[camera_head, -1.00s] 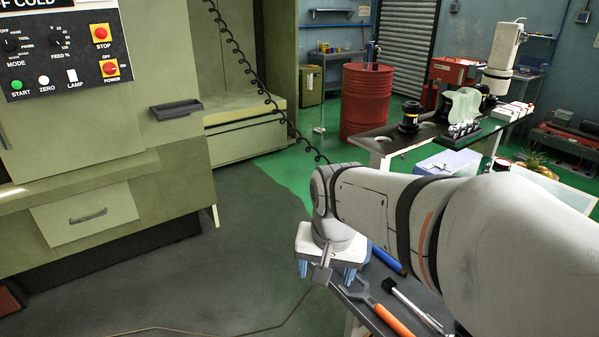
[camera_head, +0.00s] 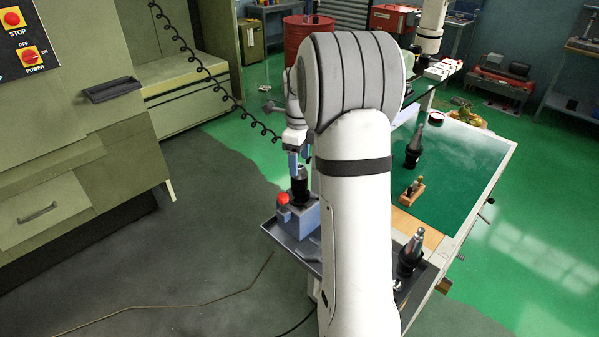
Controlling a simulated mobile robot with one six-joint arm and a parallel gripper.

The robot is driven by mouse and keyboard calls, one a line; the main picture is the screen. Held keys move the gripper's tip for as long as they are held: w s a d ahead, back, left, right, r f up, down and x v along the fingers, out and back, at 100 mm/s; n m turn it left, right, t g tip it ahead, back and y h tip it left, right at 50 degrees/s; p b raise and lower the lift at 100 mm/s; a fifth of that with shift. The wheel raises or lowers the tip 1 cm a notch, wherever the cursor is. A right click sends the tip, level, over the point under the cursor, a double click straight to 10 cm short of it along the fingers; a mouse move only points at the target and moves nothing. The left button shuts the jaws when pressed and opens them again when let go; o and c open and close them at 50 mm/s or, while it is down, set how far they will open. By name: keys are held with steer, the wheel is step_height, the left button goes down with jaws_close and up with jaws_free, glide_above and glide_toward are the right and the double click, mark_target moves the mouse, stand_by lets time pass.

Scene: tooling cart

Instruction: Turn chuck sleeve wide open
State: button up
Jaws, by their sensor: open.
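A black chuck (camera_head: 299,190) stands upright in a grey-blue holding block (camera_head: 304,222) that has a red knob (camera_head: 283,198) on its left. My gripper (camera_head: 299,162) points down just above the chuck, its blue fingers apart. I cannot tell whether the fingertips touch the chuck or how far its sleeve is turned. My arm hides what lies to the right of the block.
The block sits on a dark tray (camera_head: 283,248) at the cart's left side. A green mat (camera_head: 460,165) covers the cart top. Black tool holders stand on the mat (camera_head: 414,148) and at the near corner (camera_head: 410,256). A small wooden-based piece (camera_head: 413,190) lies between.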

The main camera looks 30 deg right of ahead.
mark_target(299, 175)
step_height(299, 175, down, 6)
steer(key=shift+f+p, duration=0.15)
steer(key=shift+p, duration=0.3)
steer(key=c, duration=1)
